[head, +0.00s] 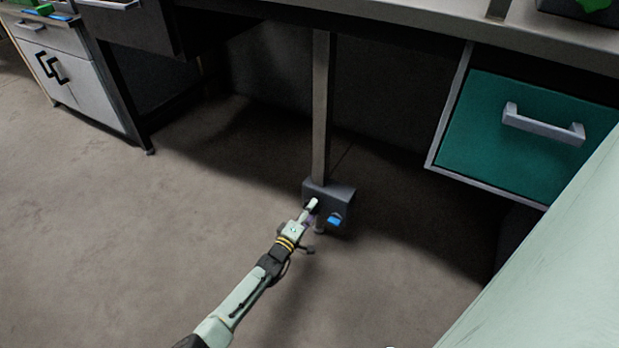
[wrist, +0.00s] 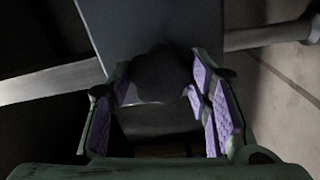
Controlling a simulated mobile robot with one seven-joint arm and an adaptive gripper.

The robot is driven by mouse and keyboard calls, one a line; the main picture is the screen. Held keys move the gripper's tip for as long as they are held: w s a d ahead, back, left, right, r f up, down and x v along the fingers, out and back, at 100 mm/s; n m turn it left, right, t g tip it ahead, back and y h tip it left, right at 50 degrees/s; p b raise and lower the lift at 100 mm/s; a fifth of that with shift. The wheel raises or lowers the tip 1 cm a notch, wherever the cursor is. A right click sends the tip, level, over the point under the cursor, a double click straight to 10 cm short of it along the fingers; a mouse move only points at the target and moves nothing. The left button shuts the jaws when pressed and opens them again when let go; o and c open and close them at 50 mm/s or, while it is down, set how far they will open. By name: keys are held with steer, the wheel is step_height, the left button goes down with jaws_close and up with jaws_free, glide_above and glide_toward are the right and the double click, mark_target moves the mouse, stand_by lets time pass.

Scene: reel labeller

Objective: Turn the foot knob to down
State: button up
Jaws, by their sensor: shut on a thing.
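A grey box (head: 342,196) sits at the foot of the metal post under the bench. The box (wrist: 150,30) fills the upper middle of the wrist view. A dark, rounded foot knob (wrist: 163,72) stands out from its face. My gripper (head: 311,208) reaches down to the left part of the box front. In the wrist view its purple-padded fingers are on both sides of the knob, shut on it. In the head view the gripper hides most of the knob. Its setting cannot be read.
A blue part (head: 335,219) is on the box front, right of my gripper. The post (head: 322,110) rises to the bench (head: 420,25). A teal drawer (head: 520,135) hangs at the right. A white cabinet (head: 75,85) stands at the left. The floor (head: 150,230) at left is clear.

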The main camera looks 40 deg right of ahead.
steer(key=o, duration=1.1)
steer(key=shift+o, duration=0.2)
steer(key=shift+a, duration=0.1)
steer(key=v, duration=1.1)
steer(key=shift+s+a, duration=0.2)
steer(key=shift+a, duration=0.15)
